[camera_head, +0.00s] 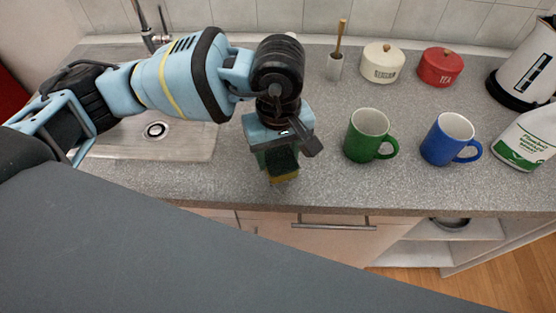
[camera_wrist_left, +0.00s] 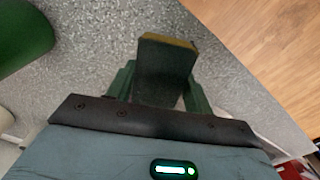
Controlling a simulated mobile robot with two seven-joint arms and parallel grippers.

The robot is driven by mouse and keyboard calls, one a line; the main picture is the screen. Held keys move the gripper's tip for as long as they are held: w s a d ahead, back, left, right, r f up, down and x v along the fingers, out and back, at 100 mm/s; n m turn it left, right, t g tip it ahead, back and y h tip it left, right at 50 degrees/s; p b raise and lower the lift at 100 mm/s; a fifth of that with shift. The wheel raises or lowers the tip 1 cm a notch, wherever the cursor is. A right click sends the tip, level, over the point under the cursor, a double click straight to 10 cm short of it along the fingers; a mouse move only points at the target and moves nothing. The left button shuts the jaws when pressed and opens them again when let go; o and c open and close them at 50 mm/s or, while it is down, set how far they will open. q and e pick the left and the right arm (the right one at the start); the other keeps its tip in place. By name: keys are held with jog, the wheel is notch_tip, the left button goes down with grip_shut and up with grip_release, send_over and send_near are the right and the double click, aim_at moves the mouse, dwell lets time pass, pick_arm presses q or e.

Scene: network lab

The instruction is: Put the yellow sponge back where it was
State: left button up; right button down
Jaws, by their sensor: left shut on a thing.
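The sponge (camera_head: 284,179) has a yellow layer and a dark green side. My left gripper (camera_head: 281,158) is shut on it near the front edge of the counter, left of the green mug. The sponge's lower end sticks out below the fingers. In the left wrist view the sponge (camera_wrist_left: 165,72) sits between the two green fingers of the gripper (camera_wrist_left: 162,82), its dark side facing the camera and a thin yellow edge at the top. Whether it touches the counter I cannot tell. My right gripper is not in view.
The grey counter (camera_head: 320,185) has a sink (camera_head: 190,145) at left, partly behind my left arm. A green mug (camera_head: 362,142) and blue mug (camera_head: 440,148) stand to the right. Behind are a brush holder (camera_head: 334,68), cream canister (camera_head: 382,66) and red canister (camera_head: 440,68). A bottle (camera_head: 525,142) stands far right.

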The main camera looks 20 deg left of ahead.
aim_at(278, 155)
pick_arm(q)
jog(key=shift+f, duration=1.6)
jog(key=o, duration=0.9)
notch_tip(278, 155, up, 12)
jog(key=shift+r, duration=0.1)
jog(key=shift+s, duration=0.1)
